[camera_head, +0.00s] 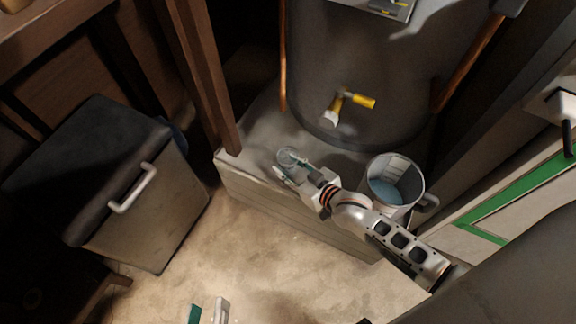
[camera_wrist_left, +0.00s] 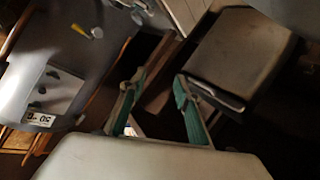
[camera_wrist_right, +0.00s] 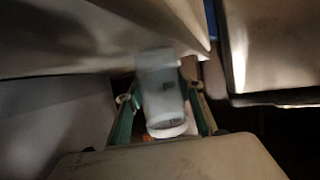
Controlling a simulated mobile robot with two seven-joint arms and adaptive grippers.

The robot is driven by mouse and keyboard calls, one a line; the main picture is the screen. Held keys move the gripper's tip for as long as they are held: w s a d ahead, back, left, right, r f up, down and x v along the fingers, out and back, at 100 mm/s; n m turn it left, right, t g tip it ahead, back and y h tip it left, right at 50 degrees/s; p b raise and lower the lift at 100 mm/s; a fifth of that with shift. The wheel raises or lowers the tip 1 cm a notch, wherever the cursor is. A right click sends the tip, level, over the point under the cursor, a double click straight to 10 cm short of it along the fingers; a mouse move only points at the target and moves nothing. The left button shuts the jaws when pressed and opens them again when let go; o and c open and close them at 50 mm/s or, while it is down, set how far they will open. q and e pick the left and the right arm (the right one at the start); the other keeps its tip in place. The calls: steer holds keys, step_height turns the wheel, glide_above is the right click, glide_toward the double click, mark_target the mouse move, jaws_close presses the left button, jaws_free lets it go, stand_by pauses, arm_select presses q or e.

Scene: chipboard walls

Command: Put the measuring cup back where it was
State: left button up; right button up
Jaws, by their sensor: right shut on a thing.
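The measuring cup (camera_head: 290,158) is a small clear vessel over the pale ledge in front of the grey tank in the head view. My right gripper (camera_head: 297,172) is shut on it. The right wrist view shows the clear measuring cup (camera_wrist_right: 163,95) between the green-lined fingers of the right gripper (camera_wrist_right: 164,112), with faint marks on its side. I cannot tell whether its base touches the ledge. My left gripper (camera_head: 208,312) shows only its fingertips at the bottom edge. In the left wrist view the left gripper (camera_wrist_left: 157,95) is open and empty.
A metal bucket (camera_head: 411,172) with bluish contents stands right of the cup, close to my right arm. The grey tank (camera_head: 395,65) has a yellow-handled tap (camera_head: 360,100). A wooden post (camera_head: 205,80) rises left of the ledge (camera_head: 290,215). A dark-lidded bin (camera_head: 165,215) stands at left.

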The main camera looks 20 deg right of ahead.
steer(key=shift+f, duration=0.25)
steer(key=o, duration=1.2)
steer(key=shift+r, duration=0.1)
